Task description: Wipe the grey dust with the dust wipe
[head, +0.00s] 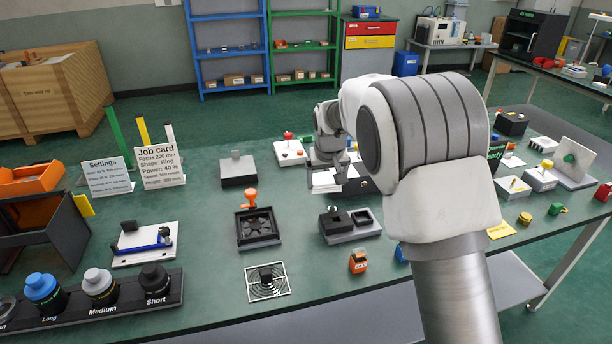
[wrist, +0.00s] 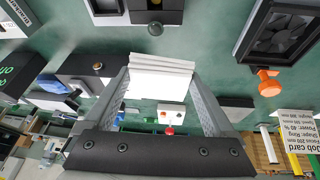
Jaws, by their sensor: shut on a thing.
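The dust wipe (wrist: 160,76) is a white, folded, layered pad. It sits between the two fingers of my gripper (wrist: 162,92), which is shut on it. In the head view the white wipe (head: 325,183) shows low under my gripper (head: 328,170), over the far middle of the green bench. My arm covers part of the bench to its right. I cannot tell whether the wipe touches anything beneath it. I cannot make out the grey dust in either view.
A black fan-like unit with an orange handle (head: 258,227) and a grey-based black block fixture (head: 349,224) stand nearer on the bench. A white box with a red button (head: 290,152) is just behind the gripper. A job card (head: 158,157) stands left.

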